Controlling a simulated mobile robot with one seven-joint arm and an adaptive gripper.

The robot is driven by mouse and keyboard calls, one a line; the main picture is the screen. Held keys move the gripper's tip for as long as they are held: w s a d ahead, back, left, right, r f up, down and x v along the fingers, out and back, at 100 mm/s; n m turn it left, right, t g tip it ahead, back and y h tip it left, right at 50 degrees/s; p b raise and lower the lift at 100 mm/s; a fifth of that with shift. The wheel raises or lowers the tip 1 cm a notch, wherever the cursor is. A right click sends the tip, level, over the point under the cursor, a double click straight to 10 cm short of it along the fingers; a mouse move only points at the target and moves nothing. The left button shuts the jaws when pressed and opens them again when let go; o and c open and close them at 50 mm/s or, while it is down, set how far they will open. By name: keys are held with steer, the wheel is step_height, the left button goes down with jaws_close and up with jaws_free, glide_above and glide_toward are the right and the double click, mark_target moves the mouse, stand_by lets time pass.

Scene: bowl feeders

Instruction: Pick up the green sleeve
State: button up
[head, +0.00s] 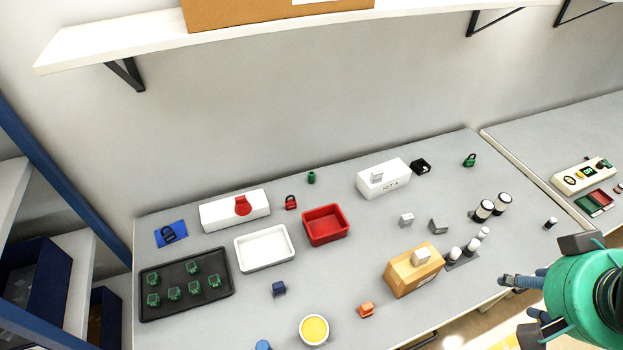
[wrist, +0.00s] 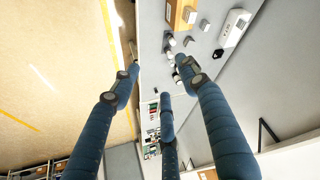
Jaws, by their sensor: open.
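The green sleeve (head: 311,177) looks like a small dark green cylinder. It stands upright at the back of the grey table (head: 365,235), near the wall, in the head view. My gripper (head: 518,303) is at the lower right of the head view, past the table's front right edge and far from the sleeve. Its blue fingers are spread and empty. They also show in the wrist view (wrist: 158,75), apart from each other with nothing between them. I cannot make out the sleeve in the wrist view.
A red bin (head: 326,238), a red padlock (head: 291,203) and a white box (head: 383,184) stand around the sleeve. A wooden box (head: 413,284) and white-and-black cylinders (head: 483,211) lie nearer my gripper. A shelf (head: 420,8) overhangs the back wall.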

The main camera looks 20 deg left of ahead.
steer(key=w+a+r+n+b, duration=0.1)
steer(key=w+a, duration=0.3)
steer(key=w, duration=0.4)
steer(key=w+a, duration=0.3)
steer(key=w, duration=0.4)
steer(key=n+g+y+b, duration=0.1)
steer(key=n+y+b, duration=0.1)
steer(key=n+b, duration=0.2)
glide_above(311, 174)
steer(key=s+d, duration=0.2)
steer(key=s, duration=0.3)
step_height(311, 174, down, 31)
steer(key=shift+w+r, duration=0.15)
steer(key=shift+r, duration=0.05)
steer(key=shift+f+g, duration=0.1)
steer(key=shift+g, duration=0.2)
steer(key=shift+b+x, duration=0.9)
steer(key=shift+x, duration=3.3)
